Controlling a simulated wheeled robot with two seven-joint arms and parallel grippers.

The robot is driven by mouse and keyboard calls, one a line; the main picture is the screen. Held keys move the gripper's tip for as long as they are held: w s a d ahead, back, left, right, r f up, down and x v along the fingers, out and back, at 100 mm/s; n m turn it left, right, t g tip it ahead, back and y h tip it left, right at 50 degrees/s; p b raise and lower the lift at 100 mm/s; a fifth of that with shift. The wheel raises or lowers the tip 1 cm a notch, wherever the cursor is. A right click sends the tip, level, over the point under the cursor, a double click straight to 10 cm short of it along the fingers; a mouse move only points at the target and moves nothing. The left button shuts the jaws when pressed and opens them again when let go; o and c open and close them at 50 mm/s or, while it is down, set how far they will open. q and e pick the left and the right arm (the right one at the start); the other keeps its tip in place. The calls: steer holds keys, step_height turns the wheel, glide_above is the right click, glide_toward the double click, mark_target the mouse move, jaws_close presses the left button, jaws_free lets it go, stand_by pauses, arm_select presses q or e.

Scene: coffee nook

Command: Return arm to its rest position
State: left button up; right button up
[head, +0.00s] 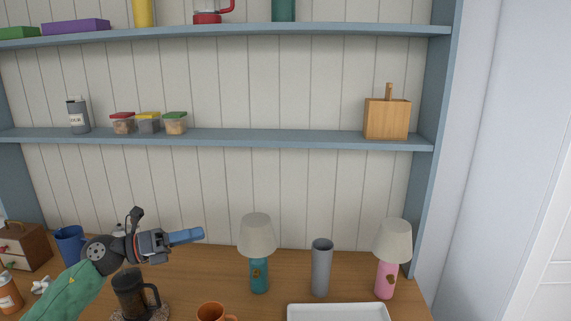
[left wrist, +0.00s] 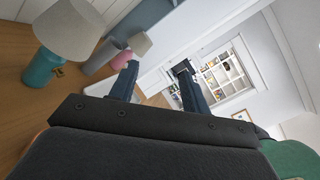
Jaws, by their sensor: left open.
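My left gripper (head: 188,236) is raised above the wooden counter, its blue fingers pointing right, towards the teal lamp. In the left wrist view the two fingers (left wrist: 160,88) are spread apart with nothing between them. The green sleeve of my left arm comes in from the lower left of the head view. My right gripper does not show in either view.
Below and near the arm stand a dark mug (head: 130,293) and a blue mug (head: 70,245). To the right are a teal lamp (head: 258,240), a grey vase (head: 321,268), a pink lamp (head: 391,245), a white tray (head: 338,308) and an orange mug (head: 212,312). Shelves (head: 270,138) span the wall.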

arm_select(q)
steer(key=s+a+f+n+t+y, duration=0.25)
steer(key=f+n+y, duration=0.45)
steer(key=n, duration=0.5)
steer(key=s+a+f+n+t+y, duration=0.2)
steer(key=s+f+n+t+y, duration=0.15)
steer(key=f+n+y, duration=0.55)
steer(key=s+a+f+n+t+y, duration=0.3)
steer(key=f+n, duration=0.4)
steer(key=n, duration=0.7)
steer(key=s+d+f+n+g+h, duration=0.15)
steer(key=s+d+f+g, duration=0.35)
steer(key=s+f, duration=0.55)
steer(key=s+d+f+n+g, duration=0.25)
steer(key=s+f+g, duration=0.45)
steer(key=s, duration=0.6)
step_height(320, 180, down, 25)
steer(key=w+d, duration=0.1)
steer(key=d, duration=0.1)
steer(key=s+f, duration=0.3)
steer(key=f, duration=0.7)
steer(key=s+f+g, duration=0.1)
steer(key=s+f, duration=0.3)
steer(key=f, duration=0.7)
steer(key=shift+d+n+g+h, duration=0.2)
steer(key=shift+n+g+h, duration=0.1)
steer(key=shift+h, duration=0.05)
